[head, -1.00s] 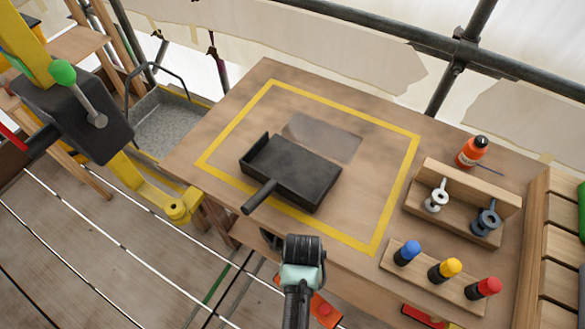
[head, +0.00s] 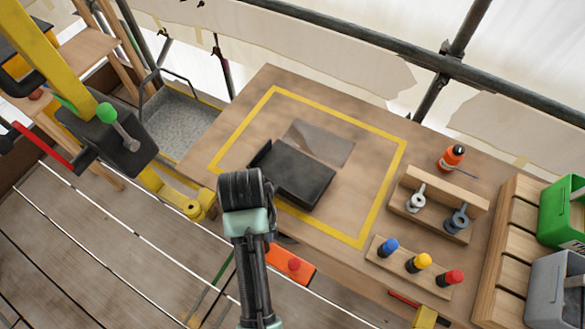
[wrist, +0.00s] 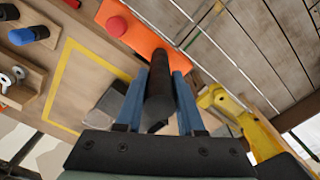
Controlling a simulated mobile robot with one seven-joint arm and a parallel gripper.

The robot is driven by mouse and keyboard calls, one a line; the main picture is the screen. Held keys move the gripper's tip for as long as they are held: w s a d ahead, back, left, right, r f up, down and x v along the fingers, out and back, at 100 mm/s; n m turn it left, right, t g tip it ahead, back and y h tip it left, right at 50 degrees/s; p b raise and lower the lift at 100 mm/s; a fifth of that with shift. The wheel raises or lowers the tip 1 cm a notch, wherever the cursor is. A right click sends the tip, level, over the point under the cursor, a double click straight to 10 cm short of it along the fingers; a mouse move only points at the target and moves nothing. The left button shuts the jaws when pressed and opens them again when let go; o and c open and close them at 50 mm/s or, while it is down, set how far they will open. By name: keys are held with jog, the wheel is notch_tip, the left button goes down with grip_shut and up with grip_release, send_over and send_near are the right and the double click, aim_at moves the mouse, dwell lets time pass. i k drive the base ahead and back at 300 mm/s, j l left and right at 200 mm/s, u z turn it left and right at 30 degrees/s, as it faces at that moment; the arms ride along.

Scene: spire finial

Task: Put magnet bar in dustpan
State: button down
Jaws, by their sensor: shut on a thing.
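The dustpan (head: 294,175) is a black, flat-bottomed pan lying on the wooden table inside the yellow outline. In the head view its handle is hidden behind my arm. My gripper (wrist: 158,75) is shut on a dark cylindrical bar, the magnet bar (wrist: 160,88), with a blue finger on each side. In the head view my wrist covers the fingers. A dark end (head: 284,240), seemingly of the bar, shows beside my arm near the table's front edge. The bar is outside the pan.
A translucent sheet (head: 318,142) lies behind the pan. A rack with two eyebolts (head: 437,205), a row of coloured-knob pegs (head: 418,263) and an orange bottle (head: 452,157) stand to the right. A yellow post structure stands left.

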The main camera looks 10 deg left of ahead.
aim_at(292, 173)
jog(key=i, duration=1)
